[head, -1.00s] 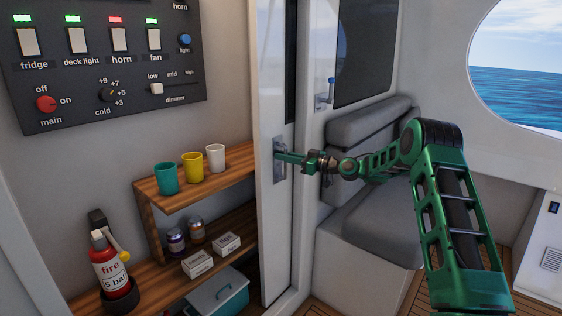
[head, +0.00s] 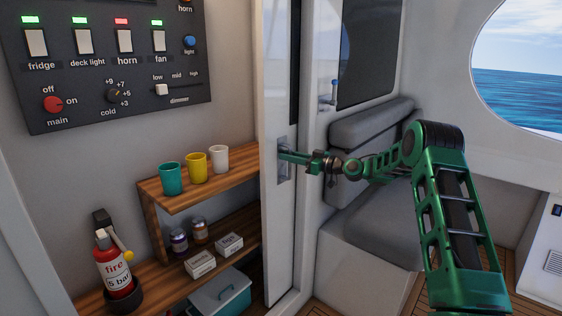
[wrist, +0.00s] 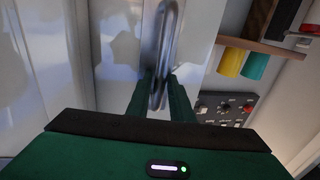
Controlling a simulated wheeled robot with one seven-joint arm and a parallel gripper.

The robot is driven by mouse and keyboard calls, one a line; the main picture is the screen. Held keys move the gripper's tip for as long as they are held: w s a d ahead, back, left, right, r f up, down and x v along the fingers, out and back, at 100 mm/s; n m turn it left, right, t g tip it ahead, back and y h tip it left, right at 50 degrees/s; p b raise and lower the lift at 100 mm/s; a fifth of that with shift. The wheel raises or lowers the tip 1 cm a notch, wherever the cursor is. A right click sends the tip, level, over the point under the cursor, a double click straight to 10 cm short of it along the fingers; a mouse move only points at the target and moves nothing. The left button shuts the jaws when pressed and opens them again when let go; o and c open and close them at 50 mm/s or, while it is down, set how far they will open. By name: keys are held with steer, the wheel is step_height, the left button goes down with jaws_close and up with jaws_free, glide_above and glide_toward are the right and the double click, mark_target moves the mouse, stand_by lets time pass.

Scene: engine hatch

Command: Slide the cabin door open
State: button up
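The cabin door (head: 278,225) is a tall white panel, seen at a steep angle in the middle of the head view. Its metal handle (wrist: 167,40) is an upright bar in the wrist view, on a plate that shows in the head view (head: 284,174). My gripper (head: 284,155) reaches to the handle from the right. In the wrist view its two green fingers (wrist: 162,98) lie on either side of the bar and appear closed against it. The fingertips are partly hidden by the bar.
Left of the door is a wooden shelf (head: 170,196) with teal, yellow and white cups, jars and boxes. A fire extinguisher (head: 114,270) and a switch panel (head: 110,60) are further left. A grey seat (head: 375,232) stands right of the door, behind my arm.

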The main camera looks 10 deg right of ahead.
steer(key=v, duration=1)
steer(key=shift+s+d, duration=0.2)
steer(key=shift+d, duration=0.1)
steer(key=shift+f, duration=0.1)
steer(key=s+d+f+m+g+h, duration=0.1)
steer(key=s+m+g+h, duration=0.3)
steer(key=s, duration=1.6)
steer(key=s+d+f+m+g+h, duration=0.1)
steer(key=s+d+m+g+h, duration=0.2)
steer(key=s, duration=1.7)
steer(key=s+d+f+m+g+h, duration=0.1)
steer(key=s+m+g+h, duration=0.4)
steer(key=s, duration=1.5)
steer(key=d+m+h, duration=0.1)
steer(key=m, duration=0.3)
steer(key=shift+d+f, duration=0.3)
steer(key=shift+d, duration=0.1)
